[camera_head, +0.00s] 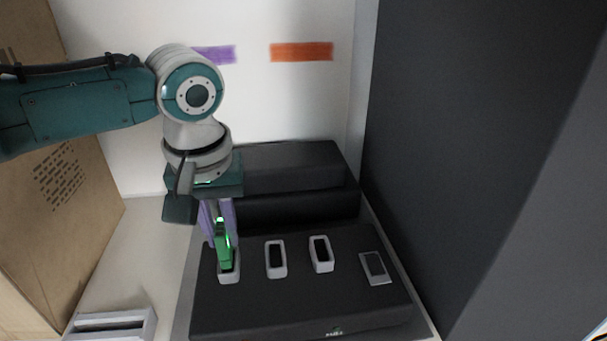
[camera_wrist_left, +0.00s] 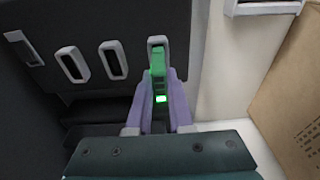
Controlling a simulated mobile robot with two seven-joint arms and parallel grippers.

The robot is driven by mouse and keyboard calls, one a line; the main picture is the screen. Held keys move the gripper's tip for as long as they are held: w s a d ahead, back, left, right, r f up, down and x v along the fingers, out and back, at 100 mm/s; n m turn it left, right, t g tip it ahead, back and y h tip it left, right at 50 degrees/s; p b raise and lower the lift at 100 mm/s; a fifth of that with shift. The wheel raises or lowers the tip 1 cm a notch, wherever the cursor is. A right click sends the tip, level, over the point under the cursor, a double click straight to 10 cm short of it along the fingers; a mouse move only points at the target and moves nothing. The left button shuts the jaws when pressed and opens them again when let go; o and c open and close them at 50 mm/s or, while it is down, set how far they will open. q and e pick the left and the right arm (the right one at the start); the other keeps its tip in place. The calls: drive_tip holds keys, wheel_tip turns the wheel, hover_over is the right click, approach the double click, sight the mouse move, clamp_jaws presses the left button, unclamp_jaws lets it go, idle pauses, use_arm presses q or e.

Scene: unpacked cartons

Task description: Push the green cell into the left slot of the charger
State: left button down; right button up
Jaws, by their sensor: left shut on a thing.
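The charger (camera_head: 300,297) is a dark block with a row of white-rimmed slots in its top. The left slot (camera_head: 229,279) is at the left end of the row in the head view and shows at the right end of the row in the left wrist view (camera_wrist_left: 157,39). My left gripper (camera_head: 222,240), with purple fingers, is shut on the green cell (camera_head: 225,257). The cell stands nearly upright, its lower end at the left slot's rim, and seems partly inside; its depth is hard to tell. A green light glows on it. My right gripper is not in view.
Two more white-rimmed slots (camera_head: 276,259) and a flat grey-framed panel (camera_head: 376,267) lie right of the left slot. A raised dark block (camera_head: 290,167) stands behind. A cardboard carton (camera_head: 60,190) is at left, a white slotted box (camera_head: 112,325) at front left, and a dark wall at right.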

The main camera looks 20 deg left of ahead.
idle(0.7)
use_arm(q)
drive_tip(key=shift+p, duration=0.4)
drive_tip(key=shift+f, duration=0.4)
idle(0.4)
drive_tip(key=shift+p, duration=0.35)
idle(0.5)
drive_tip(key=shift+f+b, duration=0.35)
drive_tip(key=shift+f, duration=0.2)
idle(0.4)
drive_tip(key=c, duration=0.7)
unclamp_jaws()
drive_tip(key=shift+c, duration=0.2)
